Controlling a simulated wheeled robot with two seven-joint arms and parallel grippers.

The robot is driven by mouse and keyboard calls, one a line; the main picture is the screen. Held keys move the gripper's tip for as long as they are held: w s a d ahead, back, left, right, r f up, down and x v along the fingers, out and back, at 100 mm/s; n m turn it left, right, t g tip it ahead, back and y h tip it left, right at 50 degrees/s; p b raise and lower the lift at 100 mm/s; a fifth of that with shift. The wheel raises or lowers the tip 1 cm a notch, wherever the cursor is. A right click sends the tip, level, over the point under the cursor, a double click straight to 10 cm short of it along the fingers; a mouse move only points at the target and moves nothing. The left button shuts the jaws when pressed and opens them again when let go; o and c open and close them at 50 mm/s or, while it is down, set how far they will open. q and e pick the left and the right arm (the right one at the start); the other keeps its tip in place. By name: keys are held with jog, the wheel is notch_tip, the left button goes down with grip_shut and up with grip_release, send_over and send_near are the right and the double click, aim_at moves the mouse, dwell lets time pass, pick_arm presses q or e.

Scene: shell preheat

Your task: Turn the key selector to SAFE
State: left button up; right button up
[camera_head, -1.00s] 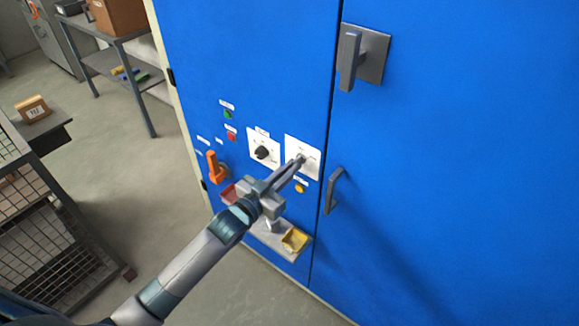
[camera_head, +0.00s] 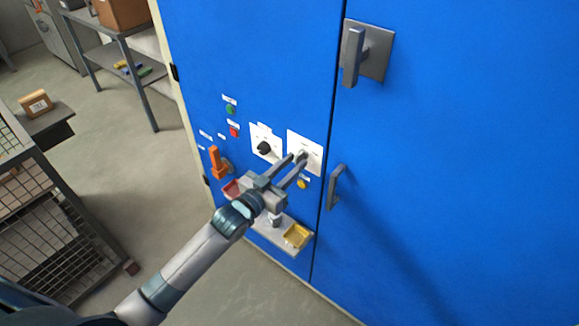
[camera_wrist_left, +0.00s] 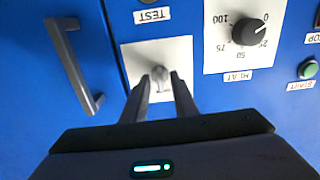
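The key selector is a white plate (camera_head: 316,146) on the blue cabinet, right of the dial. Its small grey key (camera_wrist_left: 160,74) shows in the left wrist view just beyond my fingertips, roughly in line with the gap between them. The plate's lettering is too small or hidden to read, so I cannot tell which position the key points to. My left gripper (camera_head: 298,160) is open in front of the plate, its two fingers apart, one on each side of the key. I cannot tell whether they touch it. My right gripper is not in view.
A black dial (camera_head: 264,148) sits left of the selector, with an orange handle (camera_head: 215,160) further left. A yellow button (camera_head: 302,184) is below the plate. A door handle (camera_head: 336,187) stands out on the right. A shelf below holds a yellow tray (camera_head: 297,236).

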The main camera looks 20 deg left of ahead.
pick_arm(q)
jog(key=b+v, duration=0.5)
jog(key=v, duration=1.2)
jog(key=shift+s, duration=0.2)
jog(key=shift+a, duration=0.1)
